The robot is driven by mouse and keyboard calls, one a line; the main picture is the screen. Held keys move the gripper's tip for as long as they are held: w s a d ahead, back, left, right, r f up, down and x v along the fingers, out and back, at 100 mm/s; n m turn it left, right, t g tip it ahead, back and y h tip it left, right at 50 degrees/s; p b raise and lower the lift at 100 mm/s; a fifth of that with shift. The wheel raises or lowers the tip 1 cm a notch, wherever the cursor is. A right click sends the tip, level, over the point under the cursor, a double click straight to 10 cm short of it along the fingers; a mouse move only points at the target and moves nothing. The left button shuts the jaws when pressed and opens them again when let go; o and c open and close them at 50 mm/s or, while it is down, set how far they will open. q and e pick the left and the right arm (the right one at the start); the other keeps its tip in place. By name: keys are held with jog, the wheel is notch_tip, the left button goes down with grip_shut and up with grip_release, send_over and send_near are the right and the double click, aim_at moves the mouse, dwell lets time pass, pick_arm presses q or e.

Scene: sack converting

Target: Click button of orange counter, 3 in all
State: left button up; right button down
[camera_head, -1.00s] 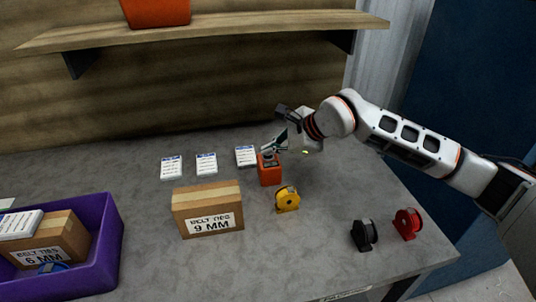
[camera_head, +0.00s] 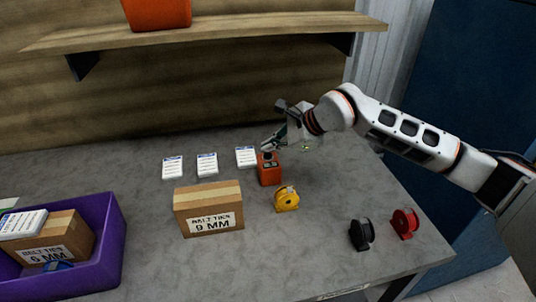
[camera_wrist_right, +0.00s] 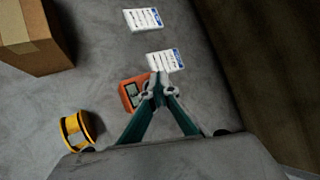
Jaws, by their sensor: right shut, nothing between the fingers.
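The orange counter (camera_head: 269,171) stands on the grey table, with a dark button and small display on its top. It also shows in the right wrist view (camera_wrist_right: 131,95), partly hidden by my fingers. My right gripper (camera_head: 268,148) is shut and empty, with its fingertips right at the counter's top. In the right wrist view the fingertips (camera_wrist_right: 158,90) overlap the counter's right edge. I cannot tell whether they touch the button. My left gripper is not in view.
A yellow spool (camera_head: 286,199) stands just in front of the counter, and a cardboard box (camera_head: 208,208) at its left front. White cards (camera_head: 207,164) lie behind. Black (camera_head: 362,234) and red (camera_head: 404,223) spools stand at right, a purple crate (camera_head: 111,240) at left.

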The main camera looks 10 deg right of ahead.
aim_at(270, 156)
jog(key=shift+r+p, duration=1.35)
jog(key=shift+r, duration=1.3)
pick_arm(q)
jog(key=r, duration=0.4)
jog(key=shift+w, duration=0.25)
pick_arm(e)
jog(key=shift+f, duration=0.1)
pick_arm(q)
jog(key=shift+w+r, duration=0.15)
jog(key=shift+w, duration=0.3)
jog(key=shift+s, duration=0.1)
